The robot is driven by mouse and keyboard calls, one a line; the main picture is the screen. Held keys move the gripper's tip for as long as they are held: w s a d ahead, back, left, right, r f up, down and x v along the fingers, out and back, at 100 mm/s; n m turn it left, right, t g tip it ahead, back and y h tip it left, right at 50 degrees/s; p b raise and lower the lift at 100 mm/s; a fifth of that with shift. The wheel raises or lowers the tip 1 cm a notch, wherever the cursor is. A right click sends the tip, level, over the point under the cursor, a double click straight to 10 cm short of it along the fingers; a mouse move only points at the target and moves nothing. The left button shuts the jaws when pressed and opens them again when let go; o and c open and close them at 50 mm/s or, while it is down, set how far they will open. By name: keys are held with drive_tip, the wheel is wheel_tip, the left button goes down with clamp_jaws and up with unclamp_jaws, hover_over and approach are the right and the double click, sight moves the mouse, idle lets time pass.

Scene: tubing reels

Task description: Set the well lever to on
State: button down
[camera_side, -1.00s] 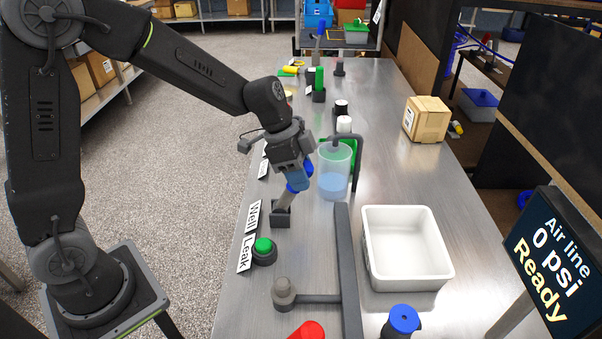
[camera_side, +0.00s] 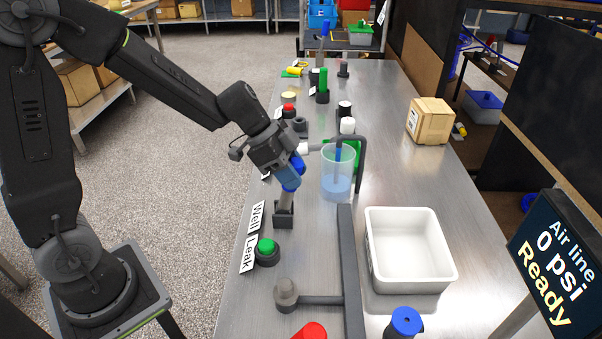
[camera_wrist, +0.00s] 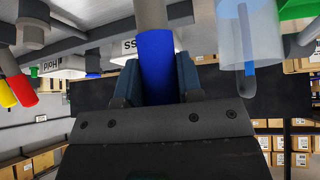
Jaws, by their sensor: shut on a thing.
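The well lever is a grey shaft with a blue grip (camera_side: 291,183) on a dark base (camera_side: 283,218) beside the "Well" label (camera_side: 257,217). It stands nearly upright in the side view, leaning slightly right. My gripper (camera_side: 287,177) is shut on the blue grip from above and the left. The wrist view shows the blue grip (camera_wrist: 158,65) between my two fingers (camera_wrist: 158,82), with the grey shaft (camera_wrist: 151,14) running out past them. My fingers partly hide the grip. No on or off marking is readable.
A clear beaker (camera_side: 337,188) of bluish liquid stands close right of the lever. A green button (camera_side: 266,246) is in front, by the "Leak" label (camera_side: 248,255). A white tray (camera_side: 410,282) sits to the right. The display (camera_side: 553,255) reads "Air line 0 psi Ready".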

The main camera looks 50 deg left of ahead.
drive_tip(key=shift+s+a+t+h, duration=1.5)
drive_tip(key=shift+s+a+h, duration=0.1)
drive_tip(key=shift+h, duration=0.2)
drive_tip(key=c, duration=0.8)
unclamp_jaws()
drive_tip(key=v, duration=1.3)
drive_tip(key=shift+s+a+r, duration=0.25)
